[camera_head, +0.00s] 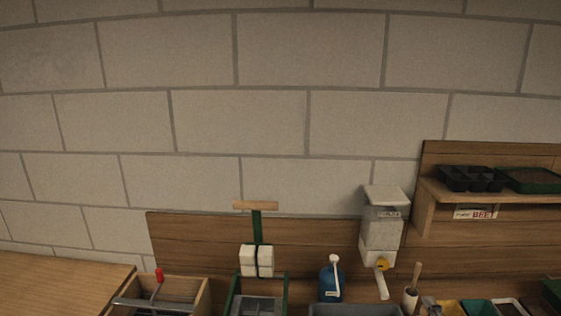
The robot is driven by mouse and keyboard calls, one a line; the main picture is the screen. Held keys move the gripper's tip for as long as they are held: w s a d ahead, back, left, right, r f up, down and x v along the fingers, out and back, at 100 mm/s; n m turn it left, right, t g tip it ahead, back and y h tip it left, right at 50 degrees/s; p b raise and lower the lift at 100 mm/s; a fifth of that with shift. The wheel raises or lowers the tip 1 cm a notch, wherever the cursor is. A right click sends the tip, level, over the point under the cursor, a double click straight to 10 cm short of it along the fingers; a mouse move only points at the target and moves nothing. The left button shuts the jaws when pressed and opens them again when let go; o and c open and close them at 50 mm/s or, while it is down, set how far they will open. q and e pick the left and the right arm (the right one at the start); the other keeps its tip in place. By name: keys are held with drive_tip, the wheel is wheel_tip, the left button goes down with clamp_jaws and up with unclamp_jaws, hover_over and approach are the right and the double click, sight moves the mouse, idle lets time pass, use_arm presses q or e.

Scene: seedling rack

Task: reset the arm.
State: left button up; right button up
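Neither of my arms shows clearly in the head view, and I see no gripper in it. The view is mostly a wall of large pale blocks, with the work area along the bottom edge. Whatever lies lower than the bench's back part is cut off by the frame.
A wooden box with a red-handled lever (159,275) stands lower left. Right of it are a green stand (257,228), a blue container (330,282) and a grey-white dispenser (381,228). A wooden shelf (436,190) at right holds black and green trays. A bare wooden surface (55,285) lies far left.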

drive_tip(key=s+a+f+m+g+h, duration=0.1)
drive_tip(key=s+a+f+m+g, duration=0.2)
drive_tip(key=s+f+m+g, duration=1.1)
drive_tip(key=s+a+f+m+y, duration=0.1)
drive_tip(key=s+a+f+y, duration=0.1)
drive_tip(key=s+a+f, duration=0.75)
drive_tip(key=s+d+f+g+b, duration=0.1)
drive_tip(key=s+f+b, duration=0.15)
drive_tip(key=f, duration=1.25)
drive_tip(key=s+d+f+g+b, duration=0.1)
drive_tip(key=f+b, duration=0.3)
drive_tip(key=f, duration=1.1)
use_arm(q)
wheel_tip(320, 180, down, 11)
drive_tip(key=b, duration=0.4)
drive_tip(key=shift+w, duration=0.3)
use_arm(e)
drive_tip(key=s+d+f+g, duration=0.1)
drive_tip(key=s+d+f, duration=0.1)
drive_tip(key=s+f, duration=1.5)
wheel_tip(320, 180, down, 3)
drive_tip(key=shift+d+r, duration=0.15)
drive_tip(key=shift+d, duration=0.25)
